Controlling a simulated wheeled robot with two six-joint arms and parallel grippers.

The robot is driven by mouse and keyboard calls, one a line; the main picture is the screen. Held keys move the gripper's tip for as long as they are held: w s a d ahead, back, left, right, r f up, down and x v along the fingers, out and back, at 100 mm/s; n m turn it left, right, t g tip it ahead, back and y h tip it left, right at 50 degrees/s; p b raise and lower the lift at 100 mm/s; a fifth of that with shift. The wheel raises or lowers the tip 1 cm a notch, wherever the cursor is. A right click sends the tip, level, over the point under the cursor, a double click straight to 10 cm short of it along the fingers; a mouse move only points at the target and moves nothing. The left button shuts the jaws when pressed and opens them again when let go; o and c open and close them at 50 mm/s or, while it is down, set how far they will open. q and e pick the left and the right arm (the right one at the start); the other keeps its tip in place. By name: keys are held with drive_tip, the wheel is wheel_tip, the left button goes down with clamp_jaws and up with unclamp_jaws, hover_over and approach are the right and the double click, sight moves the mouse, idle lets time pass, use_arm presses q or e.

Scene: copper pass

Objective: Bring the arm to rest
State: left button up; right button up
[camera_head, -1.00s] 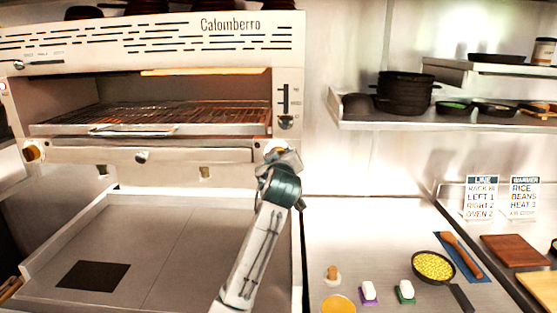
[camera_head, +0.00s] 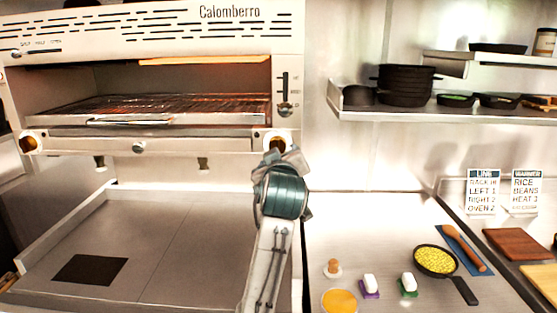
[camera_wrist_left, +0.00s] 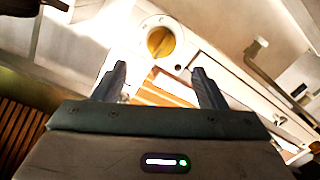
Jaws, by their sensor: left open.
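My left arm rises from the bottom middle in the head view, with a teal wrist joint. My left gripper (camera_head: 284,158) is just below the right-hand knob (camera_head: 278,140) of the steel grill oven (camera_head: 140,147); its fingertips are hard to make out there. In the left wrist view the two dark fingers of the gripper (camera_wrist_left: 160,85) stand apart with nothing held between them. A yellow-brown knob (camera_wrist_left: 161,42) on a white round base shows beyond the fingers. It looks clear of them. My right gripper is in neither view.
Below the oven is a wide grey tray-like counter (camera_head: 190,215) with a dark square (camera_head: 90,270). At right stand a pan of yellow food (camera_head: 435,260), an orange bowl (camera_head: 340,301) and small containers. A shelf (camera_head: 450,115) with black pots is above.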

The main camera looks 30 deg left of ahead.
use_arm(q)
drive_tip(key=shift+v, duration=0.75)
drive_tip(key=shift+a, duration=0.1)
